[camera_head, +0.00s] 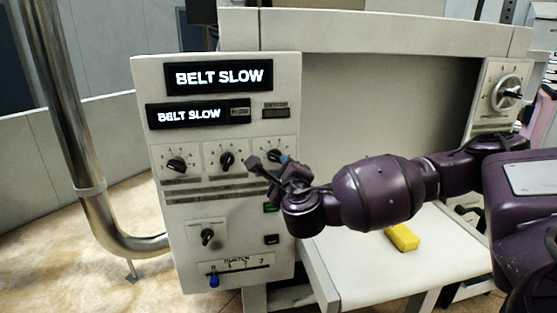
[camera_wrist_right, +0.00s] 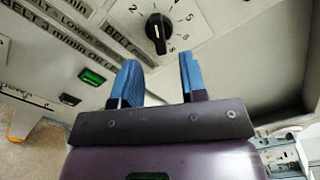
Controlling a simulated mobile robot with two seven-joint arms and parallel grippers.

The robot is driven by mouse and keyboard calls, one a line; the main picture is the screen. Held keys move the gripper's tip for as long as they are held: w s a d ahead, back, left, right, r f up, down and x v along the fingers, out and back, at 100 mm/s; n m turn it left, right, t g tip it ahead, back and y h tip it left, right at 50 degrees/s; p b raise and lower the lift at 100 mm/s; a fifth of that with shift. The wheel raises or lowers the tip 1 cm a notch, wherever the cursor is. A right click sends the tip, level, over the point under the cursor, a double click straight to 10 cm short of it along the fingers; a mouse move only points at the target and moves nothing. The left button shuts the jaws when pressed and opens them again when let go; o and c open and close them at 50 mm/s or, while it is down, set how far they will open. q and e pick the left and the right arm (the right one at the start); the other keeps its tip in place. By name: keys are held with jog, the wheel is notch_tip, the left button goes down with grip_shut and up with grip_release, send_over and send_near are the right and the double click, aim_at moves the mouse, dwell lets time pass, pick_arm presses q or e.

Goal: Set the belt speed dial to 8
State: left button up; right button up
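The control panel (camera_head: 225,195) carries a row of three black dials: left (camera_head: 176,164), middle (camera_head: 227,160) and right (camera_head: 275,155). My right gripper (camera_head: 268,161) is in front of the right dial and partly hides it. In the right wrist view this black dial (camera_wrist_right: 158,33) sits just beyond the two blue fingertips, centred between them, with a printed number scale around it. A label reading "BELT" is beside it; its exact setting is too small to read surely. My right gripper (camera_wrist_right: 160,68) is open and empty, and seems apart from the knob. My left gripper is out of view.
Two displays (camera_head: 219,77) read "BELT SLOW". Below are another knob (camera_head: 207,237), green (camera_head: 270,208) and black (camera_head: 271,239) buttons and a blue-handled slider (camera_head: 213,279). A yellow block (camera_head: 402,237) lies on the white table (camera_head: 370,270).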

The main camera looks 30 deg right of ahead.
aim_at(278, 160)
jog(key=shift+p+x, duration=0.35)
jog(key=shift+x, duration=2)
jog(key=shift+c, duration=0.3)
grip_shut()
